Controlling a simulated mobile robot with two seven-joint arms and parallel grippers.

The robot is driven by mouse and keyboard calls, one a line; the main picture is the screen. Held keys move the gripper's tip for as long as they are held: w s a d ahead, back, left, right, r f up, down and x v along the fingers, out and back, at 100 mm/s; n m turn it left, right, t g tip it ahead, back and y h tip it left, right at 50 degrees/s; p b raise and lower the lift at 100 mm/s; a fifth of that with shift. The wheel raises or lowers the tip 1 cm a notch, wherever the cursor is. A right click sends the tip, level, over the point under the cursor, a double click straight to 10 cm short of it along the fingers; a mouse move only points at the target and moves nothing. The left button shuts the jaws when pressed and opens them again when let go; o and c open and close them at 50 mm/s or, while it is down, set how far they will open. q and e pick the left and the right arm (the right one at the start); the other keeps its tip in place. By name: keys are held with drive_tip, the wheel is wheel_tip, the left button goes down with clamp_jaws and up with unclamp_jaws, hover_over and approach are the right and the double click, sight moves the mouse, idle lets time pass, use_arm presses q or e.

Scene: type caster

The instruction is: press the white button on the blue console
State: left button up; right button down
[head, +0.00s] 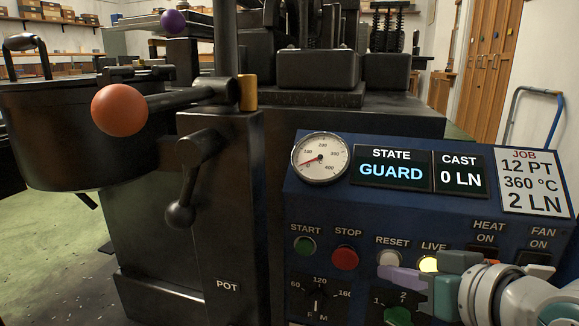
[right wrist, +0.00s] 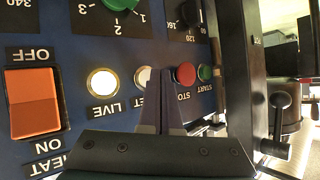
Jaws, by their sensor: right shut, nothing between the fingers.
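The blue console (head: 330,205) fills the lower right of the head view. Its white button (head: 390,258), labelled RESET, sits between the red STOP button (head: 345,257) and the lit LIVE lamp (head: 428,264). My right gripper (head: 382,273) is shut and empty, its pale fingers just below the white button in the head view. In the right wrist view the shut fingers (right wrist: 163,75) partly cover the white button (right wrist: 142,76). I cannot tell whether they touch it. My left gripper is not in view.
A green START button (head: 305,245), dark knobs and HEAT and FAN switches share the panel. The display (head: 391,169) reads GUARD. Left of the console stand a dark pot (head: 60,135) and levers with an orange ball (head: 119,110) and a black ball (head: 180,214).

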idle(0.3)
drive_tip(key=shift+w, duration=0.15)
drive_tip(key=shift+w+d, duration=0.15)
drive_tip(key=shift+w, duration=0.1)
idle(0.3)
drive_tip(key=shift+s+p, duration=0.3)
drive_tip(key=shift+s, duration=0.05)
